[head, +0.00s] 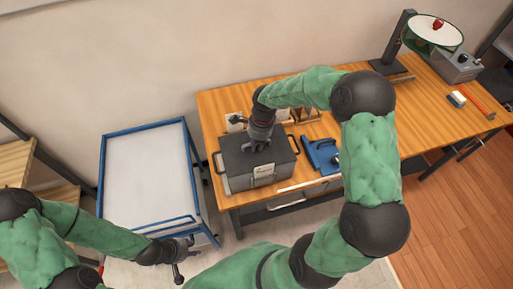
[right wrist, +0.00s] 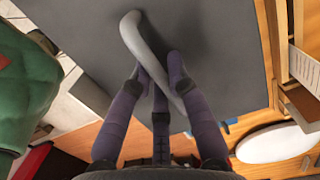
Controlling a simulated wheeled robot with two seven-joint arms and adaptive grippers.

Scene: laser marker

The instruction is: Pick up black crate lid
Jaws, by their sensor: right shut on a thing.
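The black crate (head: 238,183) stands on the wooden table with its dark lid (head: 280,150) on top. A pale label is on its front, and handles show at its sides. My right gripper (head: 258,145) reaches down onto the lid from above. In the right wrist view my right gripper (right wrist: 160,75) is shut on the grey curved handle (right wrist: 135,40) of the lid (right wrist: 220,45). Whether the lid is raised off the crate I cannot tell. My left gripper (head: 182,258) is open and empty, low near the front of the blue-framed cart.
The blue-framed cart (head: 147,124) with a bare white top stands left of the table (head: 222,105). A blue tool (head: 322,156) lies right of the crate.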

